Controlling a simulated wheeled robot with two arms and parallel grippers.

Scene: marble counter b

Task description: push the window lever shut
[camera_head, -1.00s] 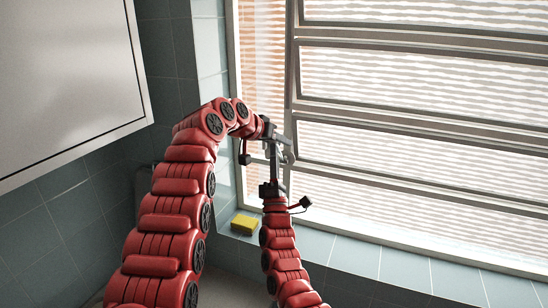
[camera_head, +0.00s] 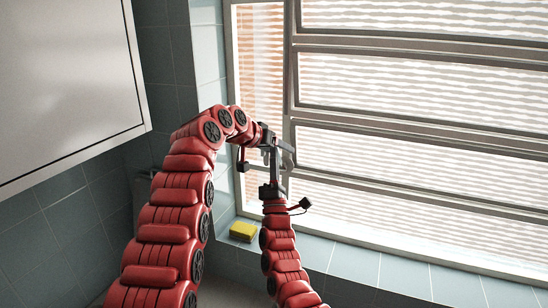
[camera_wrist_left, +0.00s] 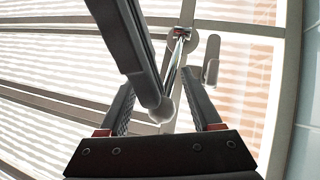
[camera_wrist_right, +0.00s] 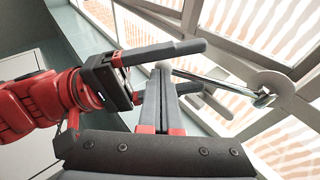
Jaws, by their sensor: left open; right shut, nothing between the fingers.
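The window lever shows in the right wrist view as a chrome rod (camera_wrist_right: 222,79) running from a round mount on the window frame to a grey rounded end. In the left wrist view the rod (camera_wrist_left: 174,70) and its rounded end lie between the fingers of my left gripper (camera_wrist_left: 160,108), which is open. My left gripper (camera_head: 284,154) reaches the frame from the left. My right gripper (camera_wrist_right: 163,75) is shut and empty. Its fingertips are close by the lever's rounded end; I cannot tell if they touch. In the head view the grippers hide most of the lever.
The slatted window (camera_head: 420,90) fills the right. A grey handle-like piece (camera_wrist_right: 207,104) is by the lever. A yellow sponge (camera_head: 243,230) lies on the tiled sill (camera_head: 400,272). A white cabinet (camera_head: 65,80) hangs at left. The sill to the right is clear.

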